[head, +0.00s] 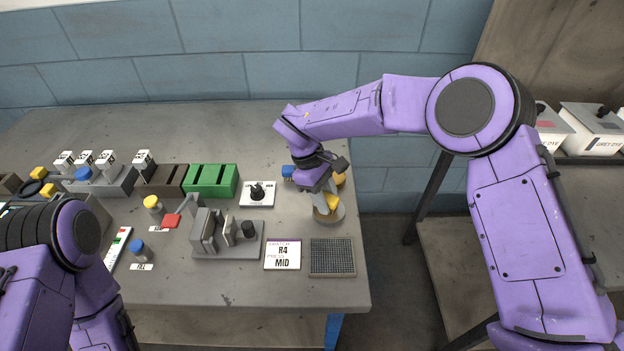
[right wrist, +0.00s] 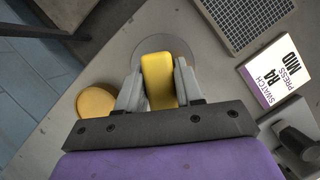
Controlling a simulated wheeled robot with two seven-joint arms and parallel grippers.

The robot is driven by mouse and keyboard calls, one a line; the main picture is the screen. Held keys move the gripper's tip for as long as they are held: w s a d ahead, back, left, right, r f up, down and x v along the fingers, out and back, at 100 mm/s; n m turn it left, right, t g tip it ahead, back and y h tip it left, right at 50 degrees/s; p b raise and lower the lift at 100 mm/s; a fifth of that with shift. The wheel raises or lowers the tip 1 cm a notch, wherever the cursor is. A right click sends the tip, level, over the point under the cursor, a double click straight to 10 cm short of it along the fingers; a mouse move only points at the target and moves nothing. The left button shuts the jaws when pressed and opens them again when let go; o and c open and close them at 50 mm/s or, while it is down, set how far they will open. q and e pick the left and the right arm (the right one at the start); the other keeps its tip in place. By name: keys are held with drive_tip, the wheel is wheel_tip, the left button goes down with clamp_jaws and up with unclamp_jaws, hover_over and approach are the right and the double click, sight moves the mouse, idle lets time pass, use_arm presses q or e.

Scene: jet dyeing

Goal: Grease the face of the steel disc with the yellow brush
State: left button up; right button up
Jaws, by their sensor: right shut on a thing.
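My right gripper (head: 327,204) is shut on the yellow brush (head: 333,201); in the right wrist view the brush (right wrist: 158,80) sits between the two grey fingers. The steel disc (head: 330,217) is a round grey piece near the right end of the table, directly under the brush. In the right wrist view the disc's rim (right wrist: 181,46) shows around the brush's far end. The brush's tip is hidden, so I cannot tell whether it touches the disc's face. My left arm is at the lower left, but its gripper is out of view.
A yellow-orange round piece (right wrist: 96,102) lies beside the disc, partly hidden in the head view. A dark mesh plate (head: 332,257) and a swatch card (head: 283,254) lie in front. A grey clamp fixture (head: 228,243), a black-knobbed plate (head: 257,194) and a green rack (head: 211,181) stand left.

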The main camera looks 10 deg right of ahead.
drive_tip(key=shift+w+a+f, duration=0.1)
drive_tip(key=shift+a, duration=0.35)
drive_tip(key=shift+w+a+b, duration=0.2)
drive_tip(key=shift+a+b, duration=0.25)
drive_tip(key=shift+a, duration=0.35)
wheel_tip(320, 180, up, 4)
drive_tip(key=shift+f+p, duration=0.1)
drive_tip(key=shift+p, duration=0.75)
drive_tip(key=shift+a+r+p, duration=0.15)
drive_tip(key=shift+r+p, duration=0.5)
drive_tip(key=shift+r, duration=1.55)
drive_tip(key=shift+f, duration=0.1)
